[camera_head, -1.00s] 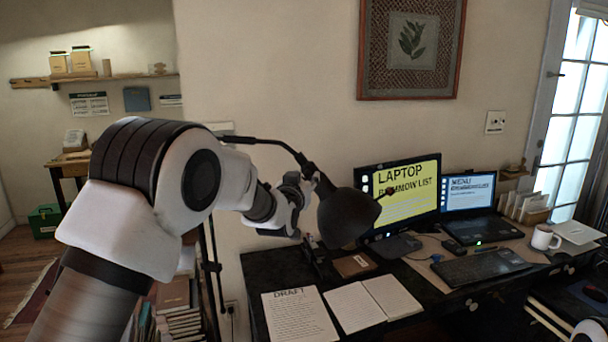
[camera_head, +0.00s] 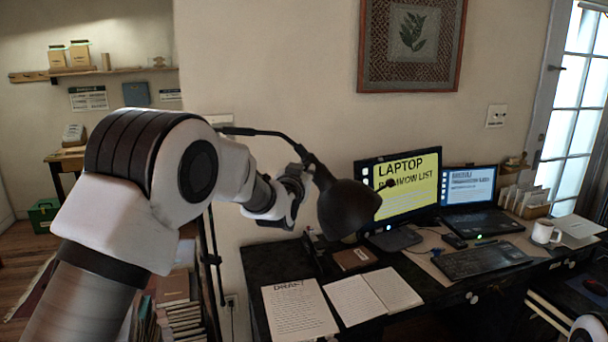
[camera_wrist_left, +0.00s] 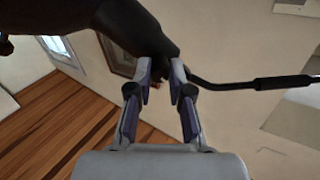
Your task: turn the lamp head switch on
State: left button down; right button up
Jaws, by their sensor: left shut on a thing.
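The black desk lamp's head (camera_head: 347,208) hangs over the desk, its thin arm (camera_head: 262,132) running to the left. The shade looks unlit. My left gripper (camera_head: 304,180) is at the narrow left end of the lamp head. In the left wrist view the fingers (camera_wrist_left: 161,76) stand on both sides of the dark lamp neck (camera_wrist_left: 150,42), shut on it. The contact spot is partly hidden. My right gripper is out of view.
The dark desk (camera_head: 265,262) carries a monitor (camera_head: 420,170), a laptop (camera_head: 480,222), a keyboard (camera_head: 486,260), a mug (camera_head: 545,233) and loose papers (camera_head: 300,310). A book stack (camera_head: 180,305) stands at lower left. A wall is close behind the lamp.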

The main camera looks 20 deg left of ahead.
pick_arm(q)
jog(key=m+b, duration=0.1)
jog(key=m, duration=0.2)
jog(key=shift+b, duration=0.3)
jog(key=m+b, duration=0.1)
jog(key=m, duration=0.4)
jog(key=shift+r+m+h+b, duration=0.15)
jog(key=shift+m+b, duration=0.4)
jog(key=shift+m, duration=1.55)
jog(key=shift+f+m+h+b, duration=0.15)
jog(key=shift+m+b, duration=0.35)
jog(key=shift+m, duration=1.6)
jog(key=shift+r, duration=0.1)
jog(key=c, duration=1.1)
grip_release()
jog(key=shift+o, duration=0.2)
jog(key=shift+s, duration=0.1)
